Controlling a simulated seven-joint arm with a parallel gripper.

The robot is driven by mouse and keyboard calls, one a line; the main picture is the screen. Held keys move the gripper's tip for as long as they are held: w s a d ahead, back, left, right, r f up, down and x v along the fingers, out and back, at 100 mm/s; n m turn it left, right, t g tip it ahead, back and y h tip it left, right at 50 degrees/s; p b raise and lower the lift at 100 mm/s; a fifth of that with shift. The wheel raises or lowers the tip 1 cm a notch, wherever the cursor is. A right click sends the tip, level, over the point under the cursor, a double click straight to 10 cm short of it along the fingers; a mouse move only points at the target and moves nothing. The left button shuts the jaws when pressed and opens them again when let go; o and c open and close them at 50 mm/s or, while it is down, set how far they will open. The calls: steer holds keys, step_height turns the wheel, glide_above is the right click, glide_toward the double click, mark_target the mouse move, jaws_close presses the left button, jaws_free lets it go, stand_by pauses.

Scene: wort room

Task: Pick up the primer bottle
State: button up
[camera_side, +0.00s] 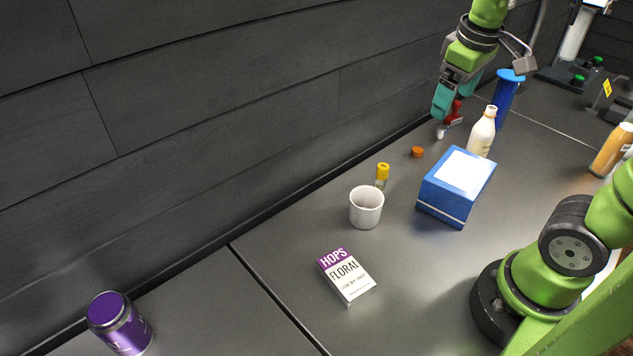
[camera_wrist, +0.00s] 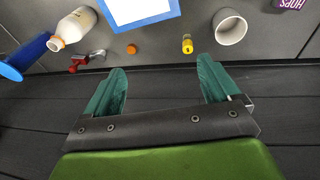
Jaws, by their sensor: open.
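A cream-white bottle (camera_side: 481,133) with a narrow neck stands upright on the bench behind a blue box; its label is not readable, so I cannot confirm it is the primer bottle. It also shows at the upper left of the wrist view (camera_wrist: 77,24), with an orange ring at its neck. My gripper (camera_side: 455,104) is in the air near the dark wall, left of the bottle in the side view. In the wrist view my gripper (camera_wrist: 162,68) has its teal fingers wide apart with nothing between them. The bottle lies outside the fingers, to the left.
The blue box (camera_side: 432,195) stands in front of the bottle. A red-and-silver fitting (camera_wrist: 83,62) and a blue cylinder (camera_side: 507,92) are close by. An orange cap (camera_side: 417,152), yellow-capped vial (camera_side: 382,176), white mug (camera_side: 366,210) and hops box (camera_side: 346,277) stand nearer. The dark wall borders the bench.

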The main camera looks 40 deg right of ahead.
steer(key=d+f+n+g+h, duration=0.2)
steer(key=d+g+h, duration=0.15)
steer(key=d, duration=0.55)
step_height(320, 180, up, 6)
steer(key=n+g+h, duration=0.6)
steer(key=g+h, duration=0.1)
steer(key=g, duration=0.4)
glide_above(471, 137)
steer(key=shift+h, duration=0.25)
step_height(471, 137, down, 25)
steer(key=shift+w+a+r, duration=0.1)
steer(key=shift+w+a, duration=0.05)
steer(key=shift+x, duration=2.5)
steer(key=shift+c, duration=0.4)
